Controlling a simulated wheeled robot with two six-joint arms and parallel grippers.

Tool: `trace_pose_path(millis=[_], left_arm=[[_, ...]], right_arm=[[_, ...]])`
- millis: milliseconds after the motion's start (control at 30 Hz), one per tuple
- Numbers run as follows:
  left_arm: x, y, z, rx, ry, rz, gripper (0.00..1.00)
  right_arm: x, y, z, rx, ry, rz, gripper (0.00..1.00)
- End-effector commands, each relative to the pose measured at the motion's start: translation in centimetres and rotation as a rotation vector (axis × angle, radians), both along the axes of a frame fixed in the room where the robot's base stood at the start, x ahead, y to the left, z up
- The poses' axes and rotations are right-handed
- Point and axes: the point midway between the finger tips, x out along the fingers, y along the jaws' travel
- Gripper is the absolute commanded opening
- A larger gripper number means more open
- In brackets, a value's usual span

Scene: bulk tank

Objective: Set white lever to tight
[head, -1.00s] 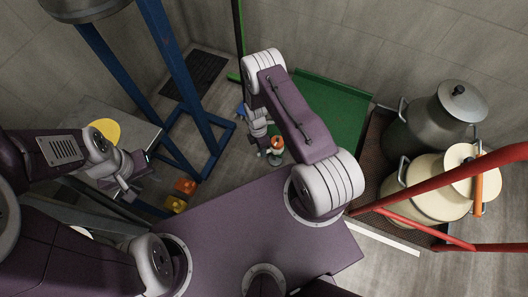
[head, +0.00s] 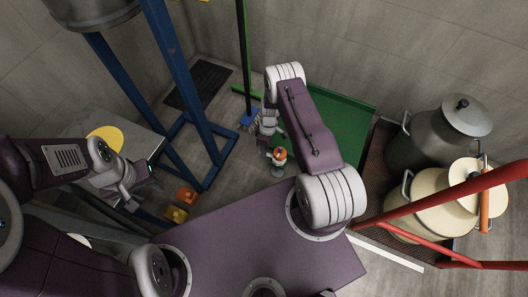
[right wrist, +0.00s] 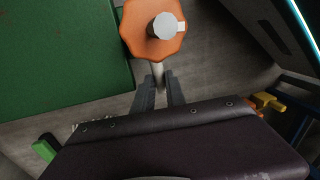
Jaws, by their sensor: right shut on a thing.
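An orange octagonal part (right wrist: 150,35) with a grey-white round knob on top shows at the top of the right wrist view. It also shows in the head view as a small orange piece (head: 279,155). A pale white lever (right wrist: 158,70) extends from under it, between the fingertips of my right gripper (right wrist: 160,84), which is shut on it. In the head view my right gripper (head: 273,142) is at the orange piece, small and partly hidden by its wrist. My left gripper (head: 133,200) is far left of it, beside the grey table; its finger gap is unclear.
A green platform (head: 340,115) lies behind my right arm. Two milk cans, one grey (head: 440,130) and one cream (head: 430,190), stand at the right behind a red rail (head: 450,190). A blue frame (head: 185,90) stands at the left. Yellow and orange blocks (head: 180,205) are near my left gripper.

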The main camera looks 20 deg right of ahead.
Motion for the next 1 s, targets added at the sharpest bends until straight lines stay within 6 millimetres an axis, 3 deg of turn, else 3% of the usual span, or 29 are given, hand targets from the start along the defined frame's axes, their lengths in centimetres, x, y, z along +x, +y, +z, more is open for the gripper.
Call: trace_pose_path(millis=[733, 767, 800, 1000], left_arm=[[0.0, 0.0, -0.02, 0.0, 0.0, 0.0, 0.38], [0.0, 0.0, -0.02, 0.0, 0.0, 0.0, 0.38], [0.0, 0.0, -0.02, 0.0, 0.0, 0.0, 0.38], [0.0, 0.0, -0.02, 0.0, 0.0, 0.0, 0.38]], right_arm=[[0.31, -0.5, -0.01, -0.001, -0.001, -0.076, 0.0], [0.31, -0.5, -0.01, -0.001, -0.001, -0.076, 0.24], [0.31, -0.5, -0.01, -0.001, -0.001, -0.076, 0.36], [0.3, -0.46, -0.01, -0.001, 0.0, -0.075, 0.38]])
